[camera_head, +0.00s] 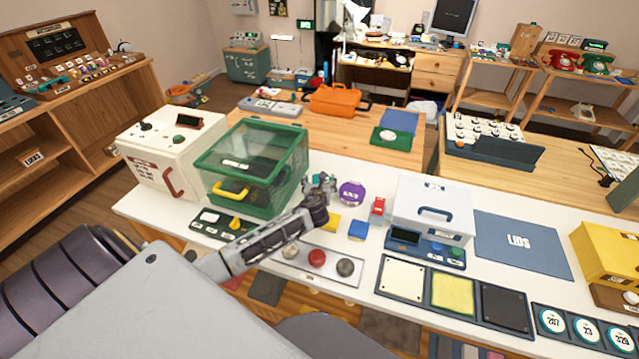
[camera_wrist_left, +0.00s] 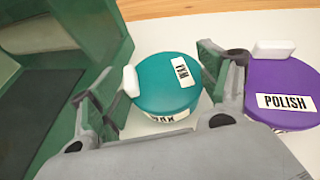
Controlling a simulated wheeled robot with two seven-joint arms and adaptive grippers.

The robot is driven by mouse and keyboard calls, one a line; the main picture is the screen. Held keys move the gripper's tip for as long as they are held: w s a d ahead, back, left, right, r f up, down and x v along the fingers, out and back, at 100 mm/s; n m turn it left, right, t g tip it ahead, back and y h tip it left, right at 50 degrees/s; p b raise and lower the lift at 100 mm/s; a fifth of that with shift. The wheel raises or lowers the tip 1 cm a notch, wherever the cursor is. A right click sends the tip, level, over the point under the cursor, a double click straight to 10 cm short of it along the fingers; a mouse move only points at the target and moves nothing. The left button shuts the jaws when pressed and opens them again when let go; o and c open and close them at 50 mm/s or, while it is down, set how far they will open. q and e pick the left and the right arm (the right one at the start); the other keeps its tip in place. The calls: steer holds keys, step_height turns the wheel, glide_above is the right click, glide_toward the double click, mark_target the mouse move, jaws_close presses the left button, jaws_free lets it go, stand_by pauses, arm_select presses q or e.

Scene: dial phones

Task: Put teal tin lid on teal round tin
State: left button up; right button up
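In the left wrist view, the teal round tin (camera_wrist_left: 172,113) stands on the white table, with a teal round top bearing a white label (camera_wrist_left: 181,71). The top looks like the teal tin lid (camera_wrist_left: 160,80) seated on the tin; I cannot tell whether it is fully level. My left gripper (camera_wrist_left: 168,82) is open, with one finger on each side of the tin. Its left pad is close to the rim, and I cannot tell if it touches. In the head view, my left gripper (camera_head: 320,186) hides most of the tin. My right gripper is not in view.
A purple tin (camera_head: 351,193) marked POLISH stands close right of the gripper, also in the wrist view (camera_wrist_left: 283,88). A green-framed clear case (camera_head: 252,165) is close on the left. The blue LIDS mat (camera_head: 520,262) is bare. A white box (camera_head: 432,207) stands to the right.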

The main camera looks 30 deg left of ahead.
arm_select(q)
steer(key=o, duration=0.5)
steer(key=v, duration=1.2)
stand_by(0.5)
stand_by(0.8)
